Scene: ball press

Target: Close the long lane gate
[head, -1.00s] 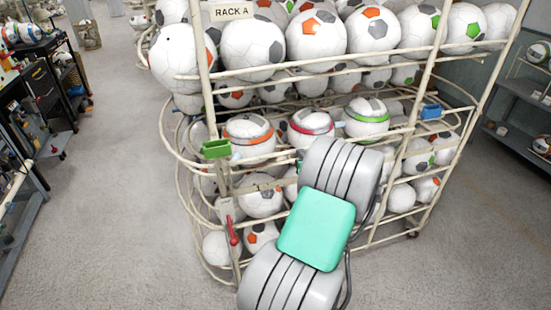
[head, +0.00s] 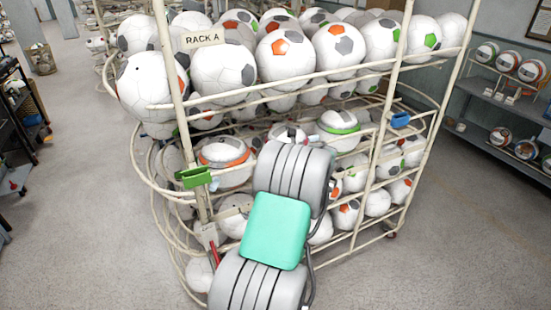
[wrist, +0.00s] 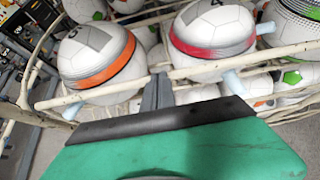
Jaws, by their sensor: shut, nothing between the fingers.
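The wire ball rack (head: 165,70) fills the middle of the head view. A green block (head: 193,178) is on its left front post and a blue block (head: 400,120) is near its right post. A lever with a red handle (head: 214,255) hangs low on the left post. I cannot tell which part is the long lane gate or how it stands. My gripper (wrist: 157,85) shows grey fingers, shut and empty, at a cream rail (wrist: 195,67) in the wrist view; contact is unclear. In the head view my arm hides the gripper.
Banded balls, one orange (wrist: 100,65) and one red (wrist: 212,35), lie just behind the rail. Pale blue pegs (wrist: 232,82) stick out nearby. A shelf with balls (head: 510,100) stands at right. Floor is open to the left and right of the rack.

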